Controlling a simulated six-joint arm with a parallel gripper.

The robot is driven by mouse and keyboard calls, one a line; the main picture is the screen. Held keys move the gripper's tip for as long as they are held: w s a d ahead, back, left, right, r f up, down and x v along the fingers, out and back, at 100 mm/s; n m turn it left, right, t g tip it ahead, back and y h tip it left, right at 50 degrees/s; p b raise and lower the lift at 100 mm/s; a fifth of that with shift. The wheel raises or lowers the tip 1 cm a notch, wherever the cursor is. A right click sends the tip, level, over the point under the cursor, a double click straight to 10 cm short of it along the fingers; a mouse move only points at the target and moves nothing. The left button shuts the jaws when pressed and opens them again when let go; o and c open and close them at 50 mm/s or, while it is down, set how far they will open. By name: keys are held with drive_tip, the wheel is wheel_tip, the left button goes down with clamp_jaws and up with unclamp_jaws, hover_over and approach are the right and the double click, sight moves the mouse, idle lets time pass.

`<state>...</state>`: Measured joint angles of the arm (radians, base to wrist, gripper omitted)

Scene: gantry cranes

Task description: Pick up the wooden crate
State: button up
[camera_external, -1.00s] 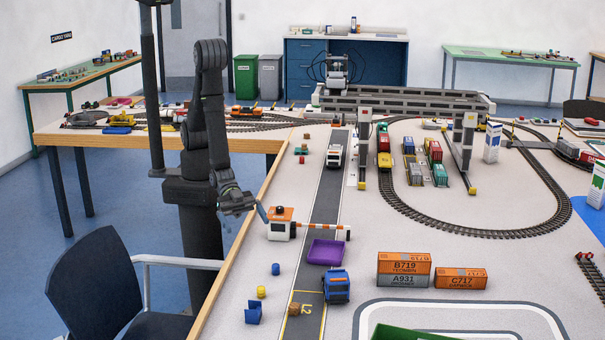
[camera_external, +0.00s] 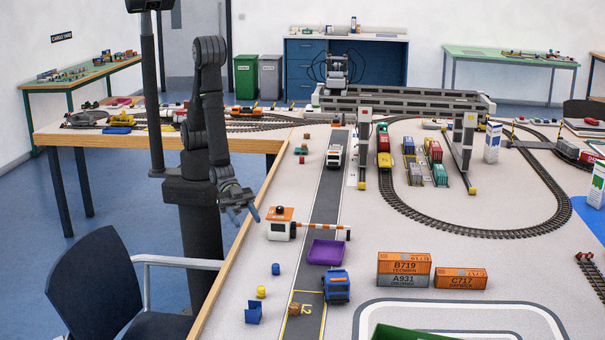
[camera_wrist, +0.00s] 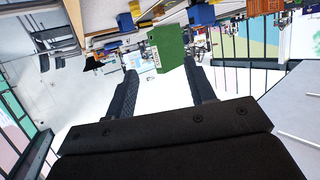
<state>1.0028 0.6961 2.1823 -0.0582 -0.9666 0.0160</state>
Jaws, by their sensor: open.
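A small brown wooden crate (camera_external: 294,309) sits on the marked road strip near the front of the table, left of the blue truck (camera_external: 337,286). Another small brown block (camera_external: 307,136) lies farther back beside the road; I cannot tell if it is a crate. My gripper (camera_external: 247,218) is open and empty, above the table's left edge, behind and to the left of the front crate. In the wrist view, my two fingers (camera_wrist: 161,85) stand apart, with a green box (camera_wrist: 166,48) seen beyond them. I cannot make out the crate there.
An orange-and-white gatehouse (camera_external: 280,225) with a barrier arm stands just right of my gripper.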

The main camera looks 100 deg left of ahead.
wheel_tip(320, 180, up, 10)
drive_tip(key=w+d+f+m+g+y, duration=0.3)
drive_tip(key=w+d+m+g+y, duration=0.25)
drive_tip(key=w+d, duration=1.05)
drive_tip(key=m+g, duration=0.4)
hover_over(295, 305)
drive_tip(key=a, duration=0.4)
drive_tip(key=shift+h, duration=0.25)
wheel_tip(295, 305, down, 12)
drive_tip(key=shift+w+d, duration=0.1)
drive_tip(key=shift+w, duration=0.05)
drive_tip(key=shift+w+x, duration=0.2)
drive_tip(key=shift+x, duration=1.35)
drive_tip(key=shift+w+x, duration=0.2)
drive_tip(key=shift+x, duration=1.35)
drive_tip(key=shift+s, duration=0.15)
